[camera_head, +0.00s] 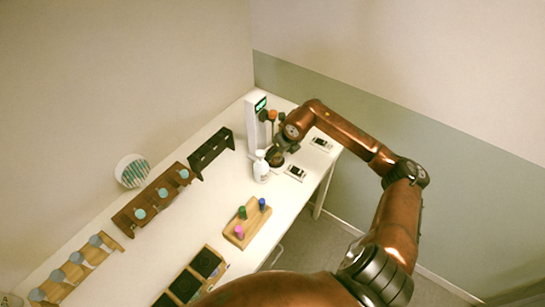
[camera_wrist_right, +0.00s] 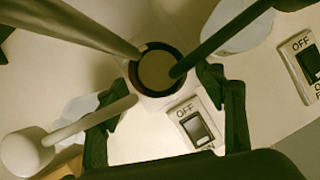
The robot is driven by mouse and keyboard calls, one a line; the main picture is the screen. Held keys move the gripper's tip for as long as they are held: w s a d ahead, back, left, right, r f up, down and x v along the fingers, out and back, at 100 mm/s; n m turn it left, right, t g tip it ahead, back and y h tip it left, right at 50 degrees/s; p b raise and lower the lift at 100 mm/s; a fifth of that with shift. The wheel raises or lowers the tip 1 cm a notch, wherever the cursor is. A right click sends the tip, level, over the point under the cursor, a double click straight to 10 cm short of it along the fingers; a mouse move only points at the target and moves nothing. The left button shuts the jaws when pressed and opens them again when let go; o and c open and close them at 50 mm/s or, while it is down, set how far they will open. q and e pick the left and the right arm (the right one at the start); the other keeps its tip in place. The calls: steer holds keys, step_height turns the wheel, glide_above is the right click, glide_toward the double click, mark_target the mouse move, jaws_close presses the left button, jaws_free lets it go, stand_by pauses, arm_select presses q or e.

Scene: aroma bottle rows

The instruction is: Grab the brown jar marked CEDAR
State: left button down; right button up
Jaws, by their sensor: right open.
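In the right wrist view, a round jar (camera_wrist_right: 157,70) with a dark rim and pale top shows from above. No CEDAR label can be read on it. My right gripper (camera_wrist_right: 163,84) is open, with its fingertips on either side of the jar's near edge; contact cannot be told. In the head view, my right gripper (camera_head: 281,152) is low at the table's far right end, beside a dark brown jar (camera_head: 275,159) that it partly hides. My left gripper is not in view.
A white pump bottle (camera_head: 261,168) stands close left of the gripper; its head also shows in the wrist view (camera_wrist_right: 25,152). A white post (camera_head: 252,122), switch plates (camera_head: 297,173) and a wooden peg block (camera_head: 246,222) are nearby. The table's middle (camera_head: 205,205) is clear.

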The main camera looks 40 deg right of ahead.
steer(key=b+x, duration=0.1)
steer(key=x, duration=0.2)
steer(key=shift+w, duration=0.1)
steer(key=shift+r, duration=0.1)
steer(key=shift+c, duration=1)
steer(key=c, duration=0.3)
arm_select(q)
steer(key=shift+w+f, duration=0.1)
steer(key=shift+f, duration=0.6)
arm_select(e)
steer(key=c, duration=0.9)
